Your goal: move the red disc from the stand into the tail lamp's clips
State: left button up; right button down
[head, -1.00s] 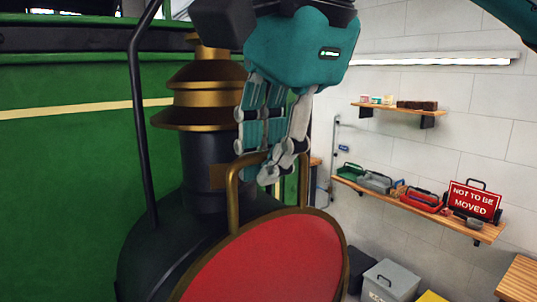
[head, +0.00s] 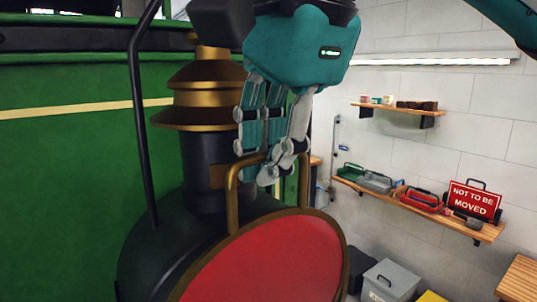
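The red disc (head: 275,265) has a brass rim and a tall brass loop handle (head: 232,190). It stands tilted in the picture, in front of the tail lamp, and its lower part is cut off by the frame edge. My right gripper (head: 272,172) comes down from above with its fingers closed about the top bar of the handle. The tail lamp (head: 150,250) is a dark rounded body with a black neck and a stepped brass chimney (head: 205,85). The disc hides the lamp's front and its clips. The stand is not seen. My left gripper is not in view.
The green tram side (head: 70,190) with a cream line fills the left, with a black handrail (head: 140,110) before it. At right, wall shelves (head: 400,208) hold toolboxes and a "NOT TO BE MOVED" sign (head: 473,198). Grey bins (head: 390,280) stand below.

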aim_at(269, 212)
jog(key=shift+f+b, duration=1.45)
jog(key=shift+f, duration=0.9)
dwell(2.2)
jog(key=c, duration=1.4)
grip_release()
jog(key=shift+o, duration=0.4)
jog(key=o, duration=0.4)
